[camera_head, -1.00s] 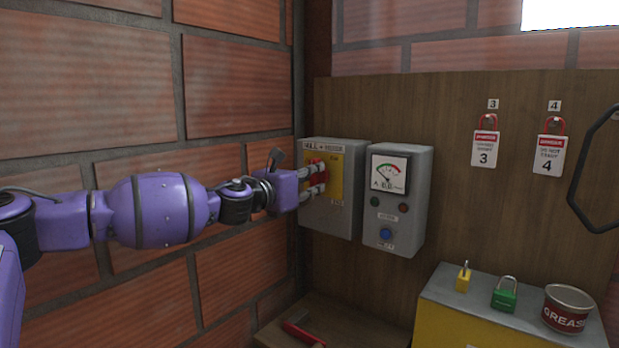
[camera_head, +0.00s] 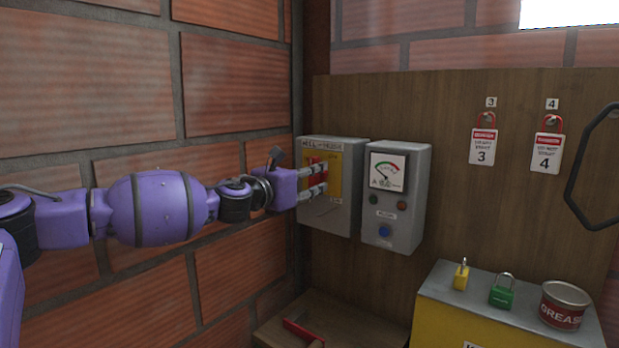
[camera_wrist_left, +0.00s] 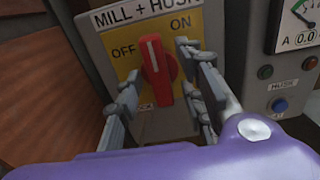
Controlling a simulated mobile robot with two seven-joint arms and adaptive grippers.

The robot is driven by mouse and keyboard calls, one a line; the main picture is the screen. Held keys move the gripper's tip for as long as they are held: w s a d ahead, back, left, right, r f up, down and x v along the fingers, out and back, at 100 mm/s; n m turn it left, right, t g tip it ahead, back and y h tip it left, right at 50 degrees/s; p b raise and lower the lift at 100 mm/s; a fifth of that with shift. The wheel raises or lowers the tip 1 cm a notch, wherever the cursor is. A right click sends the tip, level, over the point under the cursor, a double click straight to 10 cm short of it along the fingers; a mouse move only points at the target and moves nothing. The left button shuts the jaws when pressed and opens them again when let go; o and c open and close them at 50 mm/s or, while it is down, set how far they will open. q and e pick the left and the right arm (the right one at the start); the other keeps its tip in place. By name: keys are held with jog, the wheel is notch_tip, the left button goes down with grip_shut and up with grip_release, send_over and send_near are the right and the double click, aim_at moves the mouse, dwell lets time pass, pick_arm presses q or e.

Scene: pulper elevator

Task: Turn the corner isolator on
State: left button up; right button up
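The isolator is a grey box (camera_head: 345,215) in the corner with a yellow plate and a red rotary handle (camera_wrist_left: 157,75). In the left wrist view the plate reads OFF at left and ON at right. The handle stands nearly upright between the two words, its white-marked top leaning slightly to the OFF side. My left gripper (camera_head: 326,179) is at the front of the box. In the wrist view its fingers (camera_wrist_left: 156,75) are spread, one on each side of the handle, with gaps showing. My right gripper is not in view.
A grey meter box (camera_head: 399,215) with a dial and buttons is close right of the isolator. A brick wall (camera_head: 235,95) runs close along my left arm. Padlocks and a grease tin (camera_head: 565,307) stand on a yellow cabinet (camera_head: 440,315). A red-handled tool (camera_head: 302,332) lies below.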

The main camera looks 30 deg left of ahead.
pick_arm(q)
jog(key=shift+s+a, duration=0.15)
jog(key=shift+s, duration=0.25)
jog(key=s, duration=1.1)
jog(key=shift+a, duration=0.35)
jog(key=shift+s, duration=0.1)
jog(key=s+d+f+n+g, duration=0.1)
jog(key=d+f+n+g, duration=0.15)
jog(key=f+n, duration=0.65)
jog(key=s+d+f+n+g, duration=0.1)
jog(key=s+d+f+n, duration=0.15)
jog(key=f, duration=1.35)
jog(key=s+d+f+n+g, duration=0.1)
jog(key=d+f+n, duration=0.4)
jog(key=f, duration=0.7)
jog(key=s+d+f+n+g, duration=0.1)
jog(key=s+d+f+n, duration=0.3)
jog(key=s+f+n, duration=0.4)
jog(key=s+d+f+n+g, duration=0.25)
jog(key=s+f, duration=0.25)
jog(key=f, duration=0.4)
jog(key=s+d+f+n, duration=0.4)
jog(key=s+f, duration=0.1)
jog(key=s, duration=0.4)
jog(key=s+d+f+n+g, duration=0.1)
jog(key=s+d+f+n, duration=0.3)
jog(key=s, duration=0.5)
jog(key=shift+s+f+n+y, duration=0.25)
jog(key=shift+f+n+y, duration=0.15)
jog(key=shift+n, duration=0.4)
